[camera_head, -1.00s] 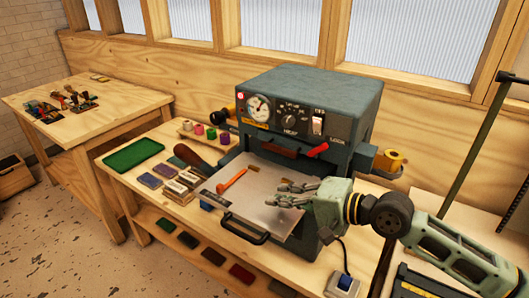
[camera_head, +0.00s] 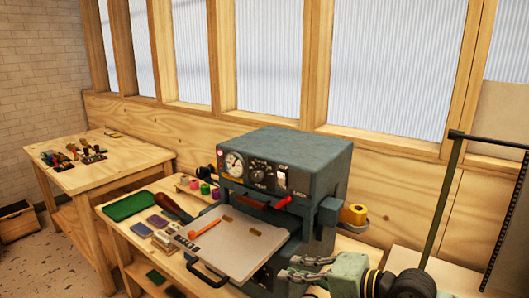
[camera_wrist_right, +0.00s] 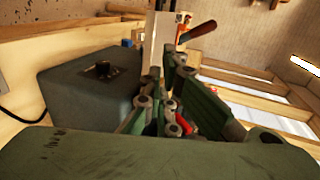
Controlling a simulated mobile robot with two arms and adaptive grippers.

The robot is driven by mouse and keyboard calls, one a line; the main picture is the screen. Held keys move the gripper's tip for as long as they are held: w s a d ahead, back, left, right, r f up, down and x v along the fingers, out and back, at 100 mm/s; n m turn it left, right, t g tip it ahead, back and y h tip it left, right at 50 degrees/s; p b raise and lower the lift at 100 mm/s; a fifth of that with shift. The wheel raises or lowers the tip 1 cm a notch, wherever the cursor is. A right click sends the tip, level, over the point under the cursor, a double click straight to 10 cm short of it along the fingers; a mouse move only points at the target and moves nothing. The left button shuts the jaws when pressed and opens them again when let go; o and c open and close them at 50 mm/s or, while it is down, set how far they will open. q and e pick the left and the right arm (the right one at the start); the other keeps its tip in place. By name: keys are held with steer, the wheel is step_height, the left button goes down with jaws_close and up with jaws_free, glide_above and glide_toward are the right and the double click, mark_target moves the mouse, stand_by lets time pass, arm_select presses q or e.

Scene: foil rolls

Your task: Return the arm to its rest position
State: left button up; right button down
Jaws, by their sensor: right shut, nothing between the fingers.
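My right gripper (camera_head: 296,268) is at the lower right of the head view, at the right front of the grey-blue press machine (camera_head: 285,165). It is shut and empty. In the right wrist view its green finger links (camera_wrist_right: 165,105) fill the middle, beside the machine's grey body (camera_wrist_right: 85,95). The machine has a dial, a red switch and a red-handled lever (camera_head: 283,203). My left gripper is in neither view.
A green tray (camera_head: 131,205), several small coloured blocks and foil rolls (camera_head: 204,188) are on the bench left of the machine. A yellow roll (camera_head: 355,213) is on its right side. A dark metal stand (camera_head: 446,200) rises at the right. A second table (camera_head: 95,172) stands at the left.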

steer(key=s+a+f+n+g+h, duration=0.3)
steer(key=s+f+n, duration=0.4)
steer(key=s+f, duration=0.65)
steer(key=s+d+f+n+g+h, duration=0.1)
steer(key=s+d+f+h, duration=0.35)
steer(key=s+d, duration=0.4)
steer(key=s+d+f+n+g+h, duration=0.1)
steer(key=s+d+f+h, duration=0.3)
steer(key=s+d+f, duration=0.35)
step_height(320, 180, down, 26)
steer(key=s+g, duration=0.1)
steer(key=s, duration=0.2)
steer(key=s+d+f+g, duration=0.1)
steer(key=s+d+f, duration=0.2)
steer(key=s+f, duration=1.2)
steer(key=shift+s+f+b, duration=0.3)
steer(key=shift+s+f, duration=0.05)
steer(key=shift+s, duration=0.3)
